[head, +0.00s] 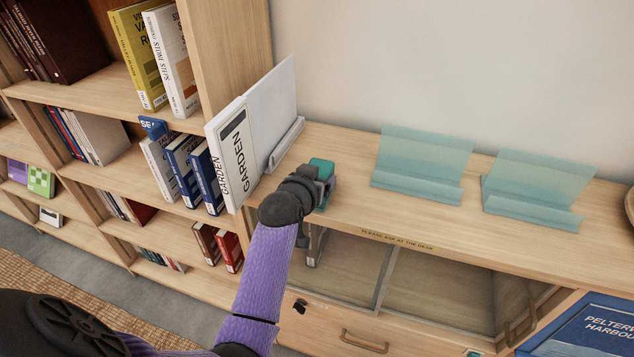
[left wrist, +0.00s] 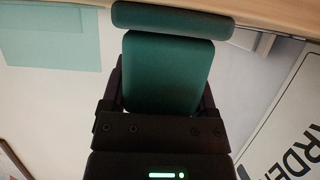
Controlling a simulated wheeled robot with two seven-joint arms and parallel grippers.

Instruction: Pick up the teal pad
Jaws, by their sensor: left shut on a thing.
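The teal pad (head: 321,168) is at the end of my left arm, over the top of the low wooden cabinet. My left gripper (head: 318,182) is shut on it. In the left wrist view the pad (left wrist: 168,75) fills the middle between the dark fingers, with a rounded teal bar across its far end. I cannot tell whether the pad touches the cabinet top. Its lower part is hidden by the gripper in the head view. My right gripper is not in view.
A big white GARDEN book (head: 237,155) stands in a holder just left of the gripper. Two clear teal book stands (head: 420,165) (head: 535,190) are to the right on the cabinet top (head: 345,150). Glass doors (head: 440,290) are below. A bookcase (head: 230,50) stands left.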

